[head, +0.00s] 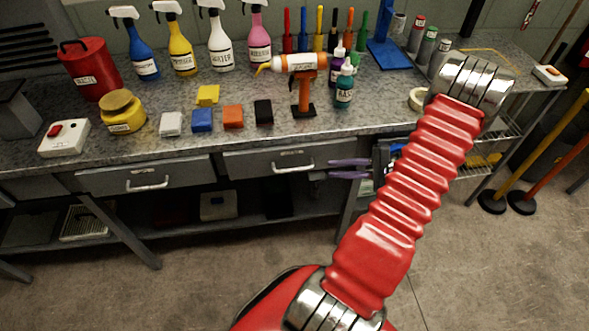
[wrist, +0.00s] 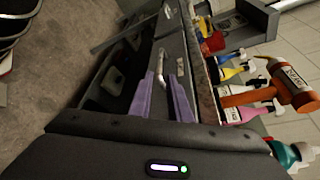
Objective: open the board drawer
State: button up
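The bench has two grey drawer fronts, both shut: a left drawer (head: 120,176) with a silver handle (head: 148,187), and a right drawer (head: 250,161) with a silver handle (head: 293,167). In the wrist view, the open fingers of my gripper (wrist: 160,76) point toward the near handle (wrist: 161,57). The handle appears just beyond the tips; contact cannot be told.
The bench top (head: 190,147) holds spray bottles, coloured blocks, an orange-and-white drill-like tool (head: 303,80) and a red canister (head: 90,70). A lower shelf (head: 245,204) lies under the drawers. The floor in front is clear.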

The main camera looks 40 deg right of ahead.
aim_at(294, 170)
jog(key=x, duration=1.4)
jog(key=shift+s, duration=0.1)
jog(key=shift+c, duration=0.4)
grip_shut()
